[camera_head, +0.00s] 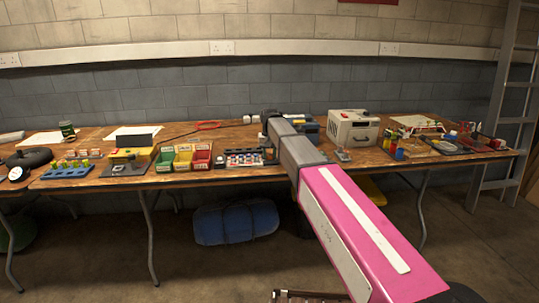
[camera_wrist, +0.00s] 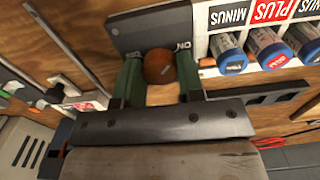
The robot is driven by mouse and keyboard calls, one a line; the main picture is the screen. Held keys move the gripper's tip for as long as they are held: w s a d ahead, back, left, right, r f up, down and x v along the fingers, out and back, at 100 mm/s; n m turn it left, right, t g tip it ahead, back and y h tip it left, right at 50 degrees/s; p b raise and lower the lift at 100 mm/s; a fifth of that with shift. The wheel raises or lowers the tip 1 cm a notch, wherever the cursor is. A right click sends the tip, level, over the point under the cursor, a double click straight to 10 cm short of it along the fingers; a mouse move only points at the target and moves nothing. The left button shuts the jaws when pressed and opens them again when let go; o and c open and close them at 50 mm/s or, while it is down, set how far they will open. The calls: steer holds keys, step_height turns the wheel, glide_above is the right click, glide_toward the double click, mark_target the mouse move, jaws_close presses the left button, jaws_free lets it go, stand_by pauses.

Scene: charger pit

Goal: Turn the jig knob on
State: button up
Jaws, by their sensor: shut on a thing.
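In the wrist view the jig knob (camera_wrist: 158,64) is a round orange-brown knob on a dark grey jig plate (camera_wrist: 150,27). A small pale mark shows on its face. A label reading ON upside down stands to its right; a label to its left is partly hidden and unclear. My gripper (camera_wrist: 158,78) has its two green fingers on either side of the knob and is shut on it. In the head view my arm reaches over the wooden table (camera_head: 215,155), and I cannot make out the knob there.
In the wrist view, battery-like cylinders (camera_wrist: 268,46) in a rack marked MINUS and PLUS stand close to the right of the knob. In the head view, coloured bins (camera_head: 183,158) stand left of my arm. A beige box (camera_head: 352,128) stands right of it.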

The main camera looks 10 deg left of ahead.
mark_target(269, 155)
steer(key=shift+m, duration=1.6)
steer(key=o, duration=0.9)
step_height(269, 155, up, 11)
steer(key=shift+f, duration=0.1)
